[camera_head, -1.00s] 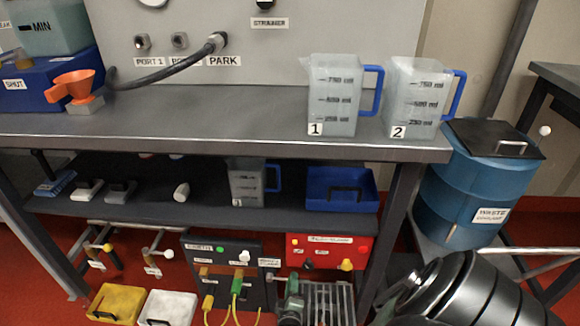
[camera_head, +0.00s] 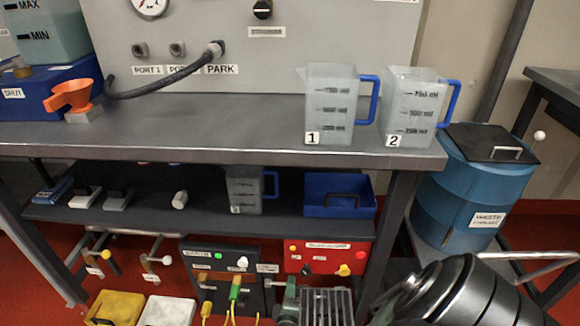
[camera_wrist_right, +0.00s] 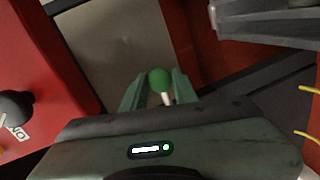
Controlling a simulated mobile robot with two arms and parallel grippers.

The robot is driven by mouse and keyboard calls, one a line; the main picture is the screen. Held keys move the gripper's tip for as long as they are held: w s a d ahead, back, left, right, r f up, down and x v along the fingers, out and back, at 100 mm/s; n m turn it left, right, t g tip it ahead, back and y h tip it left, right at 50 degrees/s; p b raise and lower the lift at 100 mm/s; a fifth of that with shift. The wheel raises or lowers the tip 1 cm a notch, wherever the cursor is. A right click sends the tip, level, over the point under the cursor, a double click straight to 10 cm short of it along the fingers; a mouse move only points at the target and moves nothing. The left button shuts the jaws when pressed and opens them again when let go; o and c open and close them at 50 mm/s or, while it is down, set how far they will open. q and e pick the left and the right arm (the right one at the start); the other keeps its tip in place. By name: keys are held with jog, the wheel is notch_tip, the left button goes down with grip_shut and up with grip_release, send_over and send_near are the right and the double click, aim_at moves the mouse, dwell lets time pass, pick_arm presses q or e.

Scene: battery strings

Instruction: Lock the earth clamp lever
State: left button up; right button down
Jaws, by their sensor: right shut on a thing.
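In the right wrist view, a green ball knob (camera_wrist_right: 160,79) on a short pale stem stands between the two fingertips of my right gripper (camera_wrist_right: 158,90). It looks like the earth clamp lever's knob; the rest of the lever and the clamp body are hidden. The right gripper is shut on this knob or its stem. In the head view, the right gripper (camera_head: 289,297) is at the bottom edge, low in front of the panels under the bench, and the knob cannot be made out there. My left gripper is not in view.
A red panel (camera_head: 328,253) and a dark panel with a green plug (camera_head: 235,288) stand close by. Two hanging clamps have yellow (camera_head: 106,255) and white (camera_head: 166,260) knobs. The lower shelf (camera_head: 150,213) hangs above. A blue waste drum (camera_head: 450,200) stands at right.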

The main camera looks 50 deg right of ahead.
jog(key=c, duration=1.2)
grip_release()
jog(key=shift+s+a+f, duration=0.25)
jog(key=shift+s+a, duration=0.05)
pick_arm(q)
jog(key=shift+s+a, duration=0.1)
pick_arm(e)
jog(key=shift+o, duration=0.5)
jog(key=shift+w+d+r, duration=0.1)
jog(key=shift+w+r, duration=0.05)
jog(key=shift+r, duration=0.1)
pick_arm(q)
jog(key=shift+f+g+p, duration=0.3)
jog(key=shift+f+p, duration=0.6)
jog(key=shift+p, duration=0.7)
pick_arm(e)
jog(key=v, duration=0.8)
jog(key=shift+w+d, duration=0.1)
